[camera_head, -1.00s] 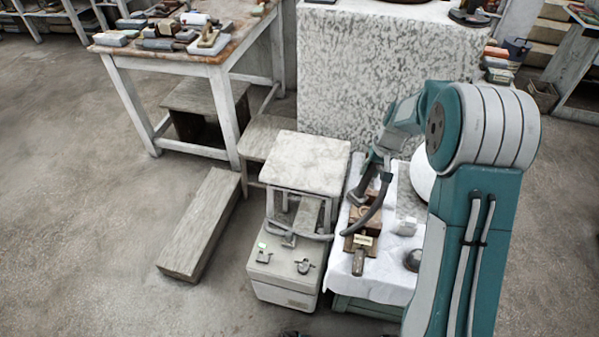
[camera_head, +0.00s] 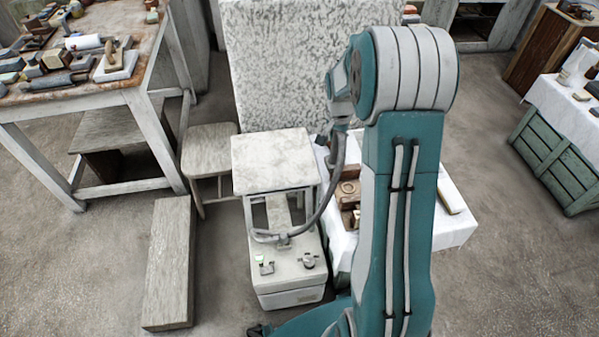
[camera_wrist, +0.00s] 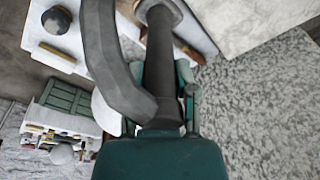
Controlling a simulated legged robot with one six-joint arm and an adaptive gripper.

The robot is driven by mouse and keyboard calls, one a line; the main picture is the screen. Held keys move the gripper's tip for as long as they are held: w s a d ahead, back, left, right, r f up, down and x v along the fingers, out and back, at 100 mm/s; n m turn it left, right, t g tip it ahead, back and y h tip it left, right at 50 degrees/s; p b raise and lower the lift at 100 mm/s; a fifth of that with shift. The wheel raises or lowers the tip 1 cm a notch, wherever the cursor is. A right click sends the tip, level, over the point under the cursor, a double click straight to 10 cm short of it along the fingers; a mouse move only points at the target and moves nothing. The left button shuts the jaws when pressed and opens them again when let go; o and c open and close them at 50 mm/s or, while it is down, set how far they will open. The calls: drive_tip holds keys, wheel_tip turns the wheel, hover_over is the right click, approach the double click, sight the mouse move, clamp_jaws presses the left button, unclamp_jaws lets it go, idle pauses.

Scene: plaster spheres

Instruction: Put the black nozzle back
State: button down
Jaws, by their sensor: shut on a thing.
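The black nozzle (camera_wrist: 160,60) is a dark tube in the middle of the wrist view. My gripper (camera_wrist: 166,88) is shut on it, with a teal finger showing at its right side. A thick dark hose (camera_wrist: 108,60) curves beside the tube and meets it near my palm. In the head view the grey hose (camera_head: 322,205) runs from the white boxy unit (camera_head: 290,282) up behind my arm. My gripper and the nozzle are hidden there by my arm. I cannot tell which fitting is the nozzle's place.
A plank block (camera_head: 168,265) lies left. A speckled slab (camera_head: 280,65) stands behind.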

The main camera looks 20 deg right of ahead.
drive_tip(key=shift+s+d+m, duration=0.25)
drive_tip(key=shift+d+m, duration=0.25)
drive_tip(key=shift+d, duration=0.3)
drive_tip(key=w+a+f, duration=0.7)
drive_tip(key=w+f, duration=0.4)
drive_tip(key=f, duration=0.1)
drive_tip(key=shift+w+a+f, duration=0.3)
drive_tip(key=shift+w+f, duration=0.05)
drive_tip(key=shift+w, duration=0.05)
drive_tip(key=shift+c, duration=2)
unclamp_jaws()
